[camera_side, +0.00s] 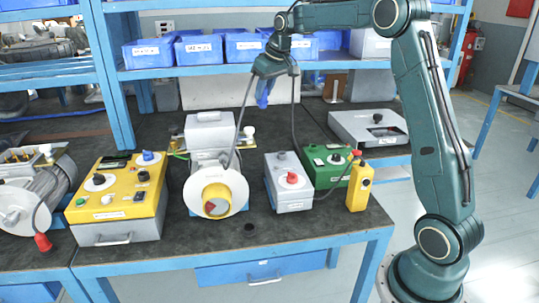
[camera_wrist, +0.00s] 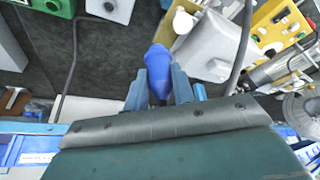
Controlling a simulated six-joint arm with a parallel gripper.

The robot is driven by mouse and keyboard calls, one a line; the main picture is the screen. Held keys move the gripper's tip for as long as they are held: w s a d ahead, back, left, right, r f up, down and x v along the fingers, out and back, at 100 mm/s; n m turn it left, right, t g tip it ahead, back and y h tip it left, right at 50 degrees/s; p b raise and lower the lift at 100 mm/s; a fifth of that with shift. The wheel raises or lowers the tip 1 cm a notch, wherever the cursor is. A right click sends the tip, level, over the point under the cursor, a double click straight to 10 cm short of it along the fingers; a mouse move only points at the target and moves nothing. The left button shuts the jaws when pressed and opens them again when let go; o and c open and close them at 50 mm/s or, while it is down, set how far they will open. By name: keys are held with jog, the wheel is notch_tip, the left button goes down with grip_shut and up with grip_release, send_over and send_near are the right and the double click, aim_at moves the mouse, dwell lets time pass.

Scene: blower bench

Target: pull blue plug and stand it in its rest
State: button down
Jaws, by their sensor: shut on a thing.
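The blue plug (camera_side: 263,92) is held in my gripper (camera_side: 267,80), high above the back of the bench and clear of its surface. In the wrist view the plug (camera_wrist: 157,72) sits between the two fingers of my gripper (camera_wrist: 158,88), its tapered end pointing away from the palm. The blower with a white disc and yellow centre (camera_side: 229,187) stands below. A small dark round holder (camera_side: 249,229) sits on the front of the bench; I cannot tell if it is the plug's rest.
A yellow control box (camera_side: 125,190) stands left. A grey switch box (camera_side: 289,182), green box (camera_side: 326,168) and yellow pendant (camera_side: 359,187) stand right. Dark cables hang near my gripper on both sides. Blue bins (camera_side: 200,48) line the shelf behind. The bench's front middle is mostly clear.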

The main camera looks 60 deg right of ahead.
jog(key=s+a+n+y, duration=0.1)
jog(key=s+a+n, duration=0.15)
jog(key=a, duration=0.35)
jog(key=s+a+n+g+y, duration=0.1)
jog(key=s+a+n, duration=0.1)
jog(key=a+n, duration=0.25)
jog(key=s+a+n+y, duration=0.2)
jog(key=a+n, duration=0.1)
jog(key=a, duration=0.3)
notch_tip(320, 180, down, 26)
jog(key=shift+f+m, duration=0.15)
jog(key=shift+m, duration=0.15)
jog(key=shift+f, duration=2.05)
jog(key=shift+f, duration=1.35)
jog(key=c, duration=1.1)
grip_release()
jog(key=shift+r, duration=0.1)
